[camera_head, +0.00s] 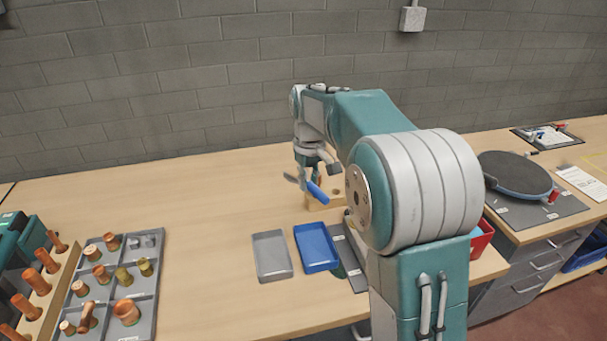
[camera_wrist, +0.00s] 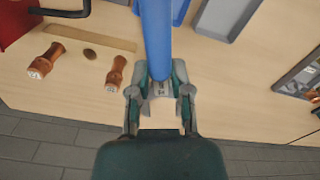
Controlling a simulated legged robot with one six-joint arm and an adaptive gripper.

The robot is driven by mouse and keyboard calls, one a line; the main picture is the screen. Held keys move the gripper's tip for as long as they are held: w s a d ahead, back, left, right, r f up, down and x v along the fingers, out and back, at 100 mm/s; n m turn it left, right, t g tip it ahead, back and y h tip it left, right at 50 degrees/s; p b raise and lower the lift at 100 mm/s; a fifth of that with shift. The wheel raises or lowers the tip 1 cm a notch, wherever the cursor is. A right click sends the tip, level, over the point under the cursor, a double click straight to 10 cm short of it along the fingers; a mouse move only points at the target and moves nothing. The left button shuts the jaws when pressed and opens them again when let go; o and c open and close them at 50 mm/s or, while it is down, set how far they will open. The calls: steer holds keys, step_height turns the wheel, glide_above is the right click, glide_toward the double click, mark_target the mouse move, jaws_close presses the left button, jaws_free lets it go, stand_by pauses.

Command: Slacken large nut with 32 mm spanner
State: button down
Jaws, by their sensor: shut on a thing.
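My gripper (camera_head: 311,172) is shut on a spanner with a blue handle (camera_head: 318,193); a grey end sticks out to the left. In the wrist view the blue handle (camera_wrist: 157,40) runs up from between the fingers of my gripper (camera_wrist: 159,92). Two copper-coloured fittings, one at left (camera_wrist: 45,61) and one nearer the gripper (camera_wrist: 116,73), show beside the handle, with a dark round hole between them. They appear set on a wooden block, partly hidden behind my arm in the head view. I cannot tell which part is the large nut. The spanner looks apart from both fittings.
A grey tray (camera_head: 271,256) and a blue tray (camera_head: 317,248) lie on the bench in front. A compartment tray (camera_head: 112,290) with copper and brass fittings is at left. A round dark disc (camera_head: 515,173) is at right. The back left of the bench is clear.

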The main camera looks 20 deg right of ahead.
mark_target(320, 196)
steer(key=s+m, duration=0.1)
steer(key=m, duration=0.2)
steer(key=s+m, duration=0.1)
steer(key=shift+s+d+f, duration=0.3)
steer(key=shift+d+f, duration=0.05)
steer(key=shift+f, duration=0.05)
steer(key=s+m, duration=0.1)
steer(key=m, duration=0.2)
steer(key=s+m, duration=0.1)
steer(key=shift+s+d+f, duration=0.25)
steer(key=shift+s+f, duration=0.05)
steer(key=shift+f, duration=0.1)
steer(key=shift+s+d+f+m, duration=0.15)
steer(key=shift+s+f+m, duration=0.65)
steer(key=shift+f+m, duration=0.4)
steer(key=shift+s+d+f+m, duration=0.1)
steer(key=shift+s+f+m, duration=0.7)
steer(key=shift+f+m, duration=0.4)
steer(key=shift+s+d+f+m, duration=0.15)
steer(key=shift+s+f+m, duration=0.75)
steer(key=shift+m, duration=0.5)
steer(key=shift+w+d+f, duration=0.1)
steer(key=shift+w+d, duration=0.7)
steer(key=shift+d, duration=0.3)
steer(key=shift+w+d, duration=0.35)
steer(key=shift+d, duration=0.2)
steer(key=shift+w+d, duration=0.3)
steer(key=shift+d, duration=0.25)
